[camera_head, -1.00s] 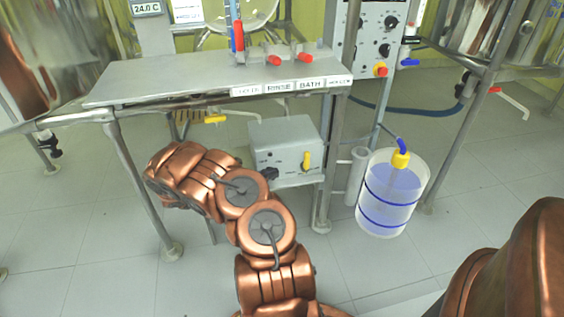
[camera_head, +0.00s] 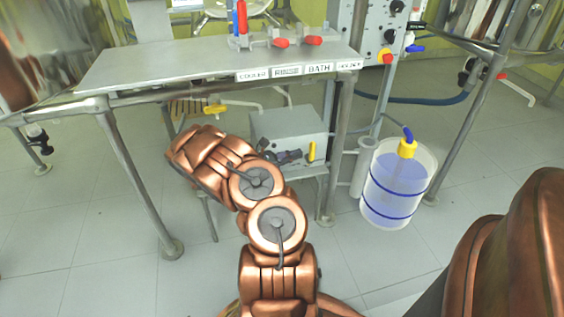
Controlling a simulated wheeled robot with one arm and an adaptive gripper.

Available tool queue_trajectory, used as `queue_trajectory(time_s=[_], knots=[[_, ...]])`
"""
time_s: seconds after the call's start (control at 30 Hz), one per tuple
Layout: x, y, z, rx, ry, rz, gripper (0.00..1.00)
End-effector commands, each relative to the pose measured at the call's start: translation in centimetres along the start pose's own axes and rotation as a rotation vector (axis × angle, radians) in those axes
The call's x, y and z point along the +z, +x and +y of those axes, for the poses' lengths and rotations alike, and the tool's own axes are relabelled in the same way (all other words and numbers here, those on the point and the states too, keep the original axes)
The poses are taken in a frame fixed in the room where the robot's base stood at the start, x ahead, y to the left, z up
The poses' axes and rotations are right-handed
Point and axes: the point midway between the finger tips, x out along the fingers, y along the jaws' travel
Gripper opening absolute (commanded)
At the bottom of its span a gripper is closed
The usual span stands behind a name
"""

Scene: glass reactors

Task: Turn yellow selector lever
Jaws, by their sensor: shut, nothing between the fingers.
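The yellow selector lever (camera_head: 312,151) stands upright on the front of a grey box (camera_head: 285,122) below the bench. My copper arm reaches down in front of the box and hides its lower left part. My gripper (camera_head: 298,156) shows as a small dark shape at the arm's far end, pointing right. It is shut and empty, just left of the lever. I cannot tell whether its tip touches the lever.
The steel bench (camera_head: 200,68) with labels along its front edge hangs over the box. Another yellow handle (camera_head: 215,109) is under the bench. A bench leg (camera_head: 335,160) and a bucket of blue liquid (camera_head: 397,185) stand to the right. The tiled floor is open at left.

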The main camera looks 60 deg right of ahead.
Motion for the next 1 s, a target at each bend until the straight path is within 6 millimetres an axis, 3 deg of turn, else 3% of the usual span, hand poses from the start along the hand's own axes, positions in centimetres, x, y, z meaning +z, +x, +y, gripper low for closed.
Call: queue_trajectory(time_s=[0.3, 1.0], knots=[[0.0, 2.5, 0.1, 0.002, 0.002, 0.0, 0.0], [0.4, 3.0, 0.0, 0.0, 0.011, 0.053, 0.0]])
